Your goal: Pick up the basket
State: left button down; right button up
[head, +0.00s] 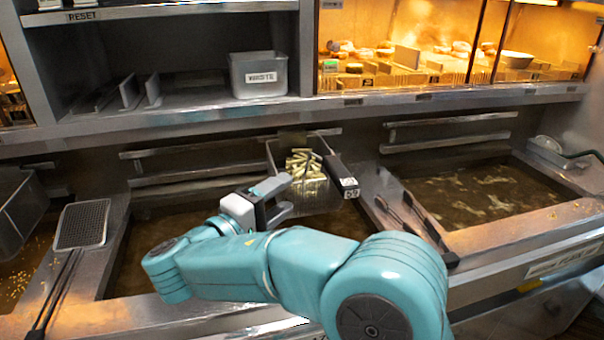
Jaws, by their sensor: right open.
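The wire basket (318,198) holds pale fries (306,168) and hangs at the back of the middle oil vat. Its black handle (340,172), with white labels near the end, juts forward on the basket's right side. My right gripper (287,198) is open and empty, just left of the basket's front part, with its fingers pointing right toward it. The handle lies beyond the fingertips and is not between them. I cannot tell whether a finger touches the basket. My left gripper is not in view.
Oil vats lie at left, middle and right (485,190). A flat mesh skimmer (82,224) rests at left, and dark tongs (415,218) lie on the divider at right. A WASTE bin (258,74) stands on the shelf above. A lit food cabinet (410,45) is at the back.

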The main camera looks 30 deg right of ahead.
aim_at(325, 166)
jog(key=p+x, duration=0.1)
jog(key=x, duration=0.4)
jog(key=p+x, duration=0.1)
jog(key=x, duration=0.3)
jog(key=shift+s+d+r, duration=0.1)
jog(key=shift+d+r, duration=0.15)
jog(key=shift+d, duration=0.4)
jog(key=p+x, duration=0.2)
jog(key=x, duration=0.2)
jog(key=shift+w+d+r, duration=0.2)
jog(key=shift+d, duration=0.1)
jog(key=shift+w+d, duration=0.15)
jog(key=shift+d, duration=0.25)
jog(key=shift+w+f, duration=0.1)
grip_shut()
